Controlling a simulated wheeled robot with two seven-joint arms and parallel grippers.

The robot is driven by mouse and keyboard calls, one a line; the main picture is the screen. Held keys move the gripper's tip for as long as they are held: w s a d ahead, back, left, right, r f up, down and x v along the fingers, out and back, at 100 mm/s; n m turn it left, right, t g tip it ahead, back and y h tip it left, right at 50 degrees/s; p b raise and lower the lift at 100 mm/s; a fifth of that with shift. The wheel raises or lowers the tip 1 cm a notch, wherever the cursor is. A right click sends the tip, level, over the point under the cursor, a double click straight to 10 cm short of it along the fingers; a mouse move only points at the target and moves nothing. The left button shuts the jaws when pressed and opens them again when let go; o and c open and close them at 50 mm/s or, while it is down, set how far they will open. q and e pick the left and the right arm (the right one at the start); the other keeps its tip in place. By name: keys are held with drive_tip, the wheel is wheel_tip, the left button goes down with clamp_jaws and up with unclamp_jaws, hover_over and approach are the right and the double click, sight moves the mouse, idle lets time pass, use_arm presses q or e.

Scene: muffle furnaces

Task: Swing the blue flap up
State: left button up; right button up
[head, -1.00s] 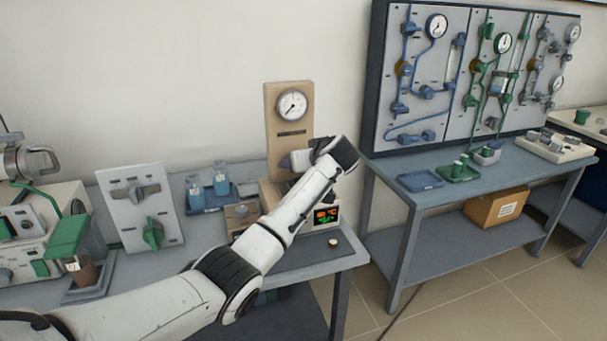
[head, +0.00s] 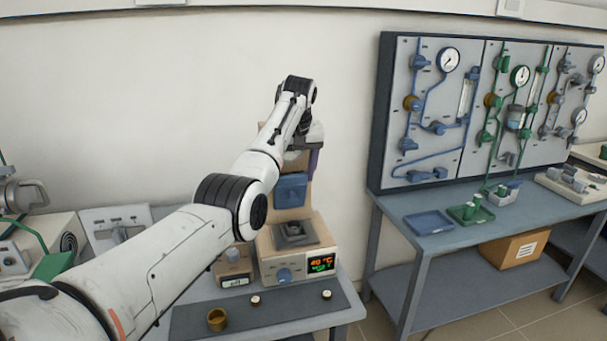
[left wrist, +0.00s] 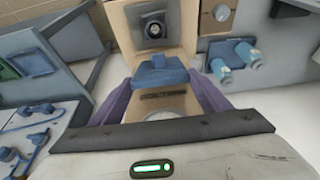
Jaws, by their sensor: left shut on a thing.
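The blue flap (head: 291,190) is on the front of a beige upright unit (head: 290,208), above a small dark plate. The flap also shows in the left wrist view (left wrist: 157,75), between two purple fingers. My left gripper (head: 306,163) reaches down over the unit's upper part, and one purple finger shows by the flap's upper right. In the left wrist view, my left gripper (left wrist: 161,83) is shut on the blue flap. My arm and hand hide the unit's upper part in the head view. My right gripper is not in view.
A lit display (head: 321,264) and a blue knob (head: 285,275) sit on the unit's base. A dark mat (head: 250,312) with a brass cup (head: 217,319) lies in front. A second table (head: 450,240) with a gauge panel (head: 470,110) stands right.

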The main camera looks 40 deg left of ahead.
use_arm(q)
drive_tip(key=shift+w+a+r, duration=0.1)
drive_tip(key=shift+a, duration=0.05)
idle(0.3)
drive_tip(key=o, duration=1.5)
drive_tip(key=b+v, duration=0.1)
drive_tip(key=v, duration=0.9)
drive_tip(key=shift+r, duration=0.15)
